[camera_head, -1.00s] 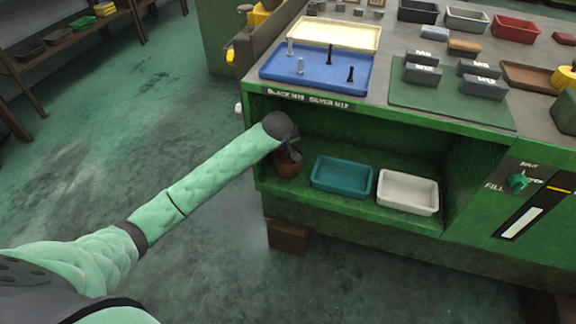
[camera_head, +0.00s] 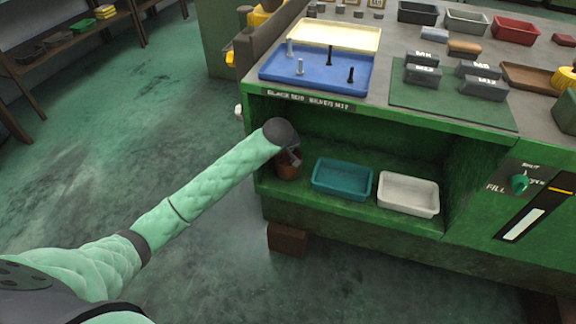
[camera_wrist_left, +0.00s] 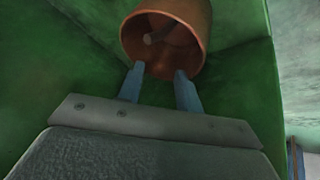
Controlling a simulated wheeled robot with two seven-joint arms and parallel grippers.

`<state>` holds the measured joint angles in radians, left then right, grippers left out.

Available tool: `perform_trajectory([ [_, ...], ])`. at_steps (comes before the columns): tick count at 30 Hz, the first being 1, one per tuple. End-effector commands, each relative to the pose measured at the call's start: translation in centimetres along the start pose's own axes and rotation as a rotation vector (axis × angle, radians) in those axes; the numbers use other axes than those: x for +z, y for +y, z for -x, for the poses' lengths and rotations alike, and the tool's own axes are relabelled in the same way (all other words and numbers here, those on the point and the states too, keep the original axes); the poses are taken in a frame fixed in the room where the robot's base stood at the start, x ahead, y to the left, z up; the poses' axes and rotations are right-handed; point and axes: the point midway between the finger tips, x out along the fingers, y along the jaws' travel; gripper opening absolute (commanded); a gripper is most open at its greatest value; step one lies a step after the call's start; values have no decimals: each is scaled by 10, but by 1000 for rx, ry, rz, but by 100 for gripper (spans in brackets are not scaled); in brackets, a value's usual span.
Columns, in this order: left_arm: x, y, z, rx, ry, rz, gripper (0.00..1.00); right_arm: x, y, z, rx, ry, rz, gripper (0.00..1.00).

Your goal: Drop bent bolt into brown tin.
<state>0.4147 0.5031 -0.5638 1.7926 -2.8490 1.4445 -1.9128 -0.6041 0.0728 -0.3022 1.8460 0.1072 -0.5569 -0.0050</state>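The brown tin (camera_head: 287,168) stands at the left end of the green shelf under the bench, partly hidden by my left wrist in the head view. In the left wrist view I look into the mouth of the tin (camera_wrist_left: 188,62). A short rod-like piece, apparently the bent bolt (camera_wrist_left: 162,36), lies inside it; its bend cannot be made out. My left gripper (camera_wrist_left: 160,73) is open, with two blue-grey fingers apart and nothing between them. Its fingertips are at the tin's near rim; whether they touch it I cannot tell. My right gripper is not in view.
A teal tray (camera_head: 342,180) and a white tray (camera_head: 408,194) stand right of the tin on the shelf. Above, a blue tray (camera_head: 316,72) holds several upright bolts. The bench top overhangs the shelf. Open floor lies to the left.

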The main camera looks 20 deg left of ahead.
Motion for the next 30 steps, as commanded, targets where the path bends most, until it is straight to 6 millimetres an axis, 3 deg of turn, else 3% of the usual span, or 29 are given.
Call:
perform_trajectory([
  [18,0,0,72,1,2,-2,35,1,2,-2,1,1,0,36],
  [30,0,0,77,0,0,0,35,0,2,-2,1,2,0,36],
])
